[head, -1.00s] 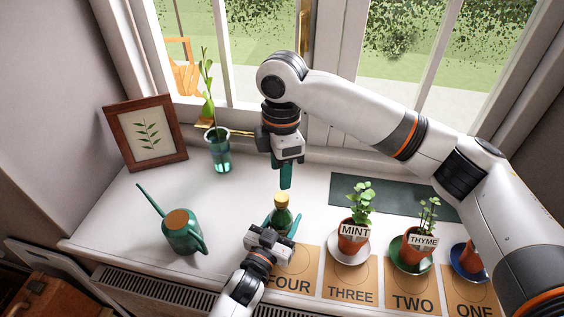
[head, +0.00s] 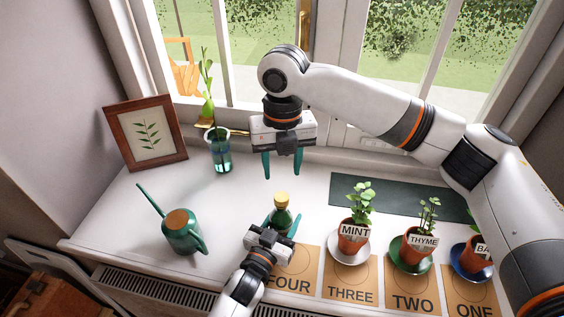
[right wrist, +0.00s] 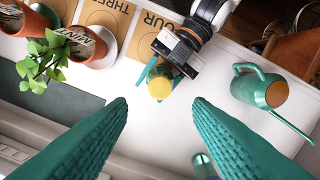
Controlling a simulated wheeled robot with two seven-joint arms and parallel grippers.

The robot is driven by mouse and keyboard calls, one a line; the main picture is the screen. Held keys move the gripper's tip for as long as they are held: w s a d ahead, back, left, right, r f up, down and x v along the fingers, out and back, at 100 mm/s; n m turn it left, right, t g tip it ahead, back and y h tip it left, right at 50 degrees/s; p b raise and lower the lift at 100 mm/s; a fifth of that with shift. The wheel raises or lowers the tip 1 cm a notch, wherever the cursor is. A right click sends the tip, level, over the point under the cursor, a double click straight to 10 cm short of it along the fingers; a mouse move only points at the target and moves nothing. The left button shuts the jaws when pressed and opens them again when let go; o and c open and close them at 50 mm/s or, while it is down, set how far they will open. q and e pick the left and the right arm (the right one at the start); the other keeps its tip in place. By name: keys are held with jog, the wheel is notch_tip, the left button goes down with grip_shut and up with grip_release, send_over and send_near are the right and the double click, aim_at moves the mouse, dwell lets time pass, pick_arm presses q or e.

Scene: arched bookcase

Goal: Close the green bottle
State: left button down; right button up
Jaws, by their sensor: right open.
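The green bottle (head: 282,216) stands upright near the front of the white sill, with a yellow cap (head: 282,198) on its top. My left gripper (head: 281,226) reaches in from the front with its fingers around the bottle's body, shut on it. My right gripper (head: 282,175) points down behind and above the bottle, open and empty, with its two green fingers apart. In the right wrist view the yellow cap (right wrist: 160,88) shows just beyond the gap between the right fingertips (right wrist: 160,102). Whether the cap is fully seated I cannot tell.
A green watering can (head: 183,233) stands left of the bottle. A glass with a plant cutting (head: 220,155) and a framed leaf picture (head: 146,134) stand behind. Potted mint (head: 352,236), thyme (head: 416,246) and a third pot stand to the right, near numbered cards.

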aim_at(282, 197)
jog(key=shift+s+f, duration=0.2)
jog(key=shift+f, duration=3.8)
